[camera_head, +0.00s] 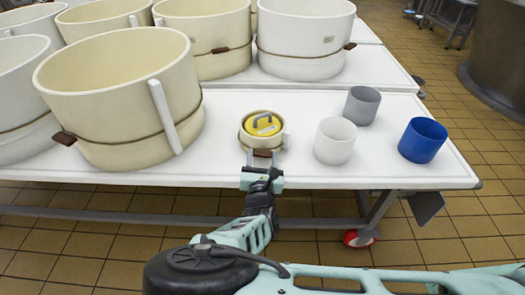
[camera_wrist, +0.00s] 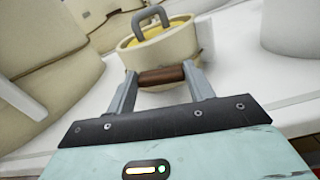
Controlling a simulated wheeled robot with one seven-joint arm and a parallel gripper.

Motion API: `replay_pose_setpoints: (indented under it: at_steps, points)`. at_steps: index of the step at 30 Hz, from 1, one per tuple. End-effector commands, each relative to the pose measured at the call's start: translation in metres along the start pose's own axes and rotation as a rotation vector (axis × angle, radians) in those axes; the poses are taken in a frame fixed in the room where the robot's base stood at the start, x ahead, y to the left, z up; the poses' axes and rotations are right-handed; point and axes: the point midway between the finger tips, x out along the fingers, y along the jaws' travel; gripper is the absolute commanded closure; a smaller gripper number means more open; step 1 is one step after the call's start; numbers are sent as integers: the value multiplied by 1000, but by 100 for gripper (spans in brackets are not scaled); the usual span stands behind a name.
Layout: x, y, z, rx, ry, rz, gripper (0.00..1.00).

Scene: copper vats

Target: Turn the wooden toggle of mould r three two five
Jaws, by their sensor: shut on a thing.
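The small cream mould (camera_head: 274,133) with a yellow lid and a grey handle stands near the front edge of the white table. It also shows in the wrist view (camera_wrist: 181,58). Its brown wooden toggle (camera_wrist: 162,75) is on the side facing me. My gripper (camera_wrist: 162,82) is shut on the toggle, with one grey finger at each end of it. In the head view my gripper (camera_head: 262,168) reaches over the table's front edge to the mould. I cannot read any number on the mould.
Large cream moulds (camera_head: 120,100) with cords and toggles stand at left and behind. A white cup (camera_head: 334,141), a grey cup (camera_head: 362,105) and a blue cup (camera_head: 422,140) stand to the right. The white table (camera_head: 230,178) is bare along its front edge.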

Motion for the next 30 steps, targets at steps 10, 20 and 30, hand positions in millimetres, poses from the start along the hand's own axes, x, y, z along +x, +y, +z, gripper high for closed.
replay_pose_setpoints:
  at_steps: [10, 20, 30]
  points:
    - [0, 1, 0, -153, 0, -1, 70]
    - [0, 1, 0, -151, 0, 0, 25]
    - [0, 2, 0, -149, 0, -1, 25]
